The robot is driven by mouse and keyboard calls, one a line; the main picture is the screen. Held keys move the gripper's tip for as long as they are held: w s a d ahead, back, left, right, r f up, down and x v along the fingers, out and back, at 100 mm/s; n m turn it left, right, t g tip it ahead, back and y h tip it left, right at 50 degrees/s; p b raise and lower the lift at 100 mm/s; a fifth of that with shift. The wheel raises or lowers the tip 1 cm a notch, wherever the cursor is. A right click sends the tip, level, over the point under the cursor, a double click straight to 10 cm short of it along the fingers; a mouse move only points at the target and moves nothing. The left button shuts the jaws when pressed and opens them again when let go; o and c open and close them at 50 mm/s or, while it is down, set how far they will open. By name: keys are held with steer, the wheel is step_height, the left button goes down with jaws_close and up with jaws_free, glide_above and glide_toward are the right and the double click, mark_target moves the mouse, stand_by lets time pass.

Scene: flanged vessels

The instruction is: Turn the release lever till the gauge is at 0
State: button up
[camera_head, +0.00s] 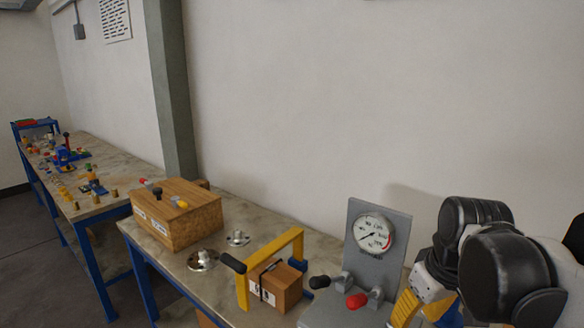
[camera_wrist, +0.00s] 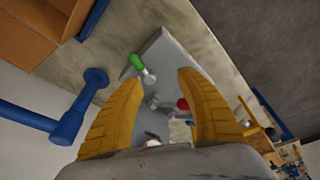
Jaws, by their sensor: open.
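A grey stand with an upright panel (camera_head: 361,207) carries a round white gauge (camera_head: 374,234) with a red section. Its needle points toward the left side of the dial; the exact reading is too small to tell. The wrist view shows a green handle (camera_wrist: 136,61) and a red handle (camera_wrist: 183,104) on the grey base (camera_wrist: 170,60). I cannot tell which is the release lever. My gripper (camera_wrist: 160,80) is open over the base, its yellow fingers apart and empty.
Left of the stand are a yellow frame (camera_head: 242,292) with a black handle, a small brown box (camera_head: 285,288), metal flanges (camera_head: 203,260) and a wooden box (camera_head: 170,222). A second bench (camera_head: 125,159) holds several small parts. The wall stands close behind the benches.

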steer(key=s+a+f+m+t, duration=0.2)
steer(key=s+a+m+t, duration=0.1)
steer(key=s, duration=0.3)
steer(key=shift+s+a+f+t, duration=0.15)
steer(key=shift+s+a+t, duration=0.15)
steer(key=shift+a+t, duration=0.4)
